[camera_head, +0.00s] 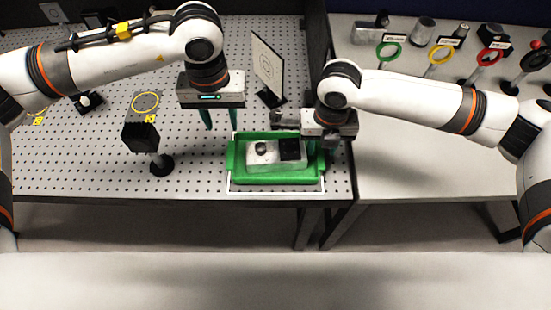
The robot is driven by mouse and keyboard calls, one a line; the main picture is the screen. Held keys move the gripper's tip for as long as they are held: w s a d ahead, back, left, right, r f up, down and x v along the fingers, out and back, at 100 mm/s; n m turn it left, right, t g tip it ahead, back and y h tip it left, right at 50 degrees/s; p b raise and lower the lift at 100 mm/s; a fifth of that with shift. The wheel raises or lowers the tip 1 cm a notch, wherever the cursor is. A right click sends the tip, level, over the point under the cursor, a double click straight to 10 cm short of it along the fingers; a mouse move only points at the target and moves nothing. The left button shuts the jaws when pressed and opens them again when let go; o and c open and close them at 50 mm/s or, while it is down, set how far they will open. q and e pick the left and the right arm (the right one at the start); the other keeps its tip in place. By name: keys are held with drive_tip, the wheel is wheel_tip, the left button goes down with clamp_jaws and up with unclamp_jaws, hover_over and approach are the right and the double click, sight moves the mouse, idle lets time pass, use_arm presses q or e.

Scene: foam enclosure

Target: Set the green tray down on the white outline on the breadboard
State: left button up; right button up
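The green tray (238,174) is at the front right of the perforated breadboard (200,180). It holds a pale grey block with a black part and a dark round knob (275,162). The white outline (275,193) shows along the tray's front and lower sides; the rest is hidden under the tray. I cannot tell whether the tray touches the board. My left gripper (219,118) is above and behind the tray's left end, its two greenish fingers apart and empty. My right gripper (328,142) is at the tray's right rear end; its fingertips are mostly hidden.
A black box on a post (141,137) stands left of the tray. A tilted white target plate (268,66) stands behind it. The right table (420,150) carries green, yellow and red ring mounts (389,52) at the back. The board's front edge is close to the tray.

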wheel_tip(320, 180, up, 10)
idle(0.3)
drive_tip(key=shift+f, duration=0.15)
idle(0.3)
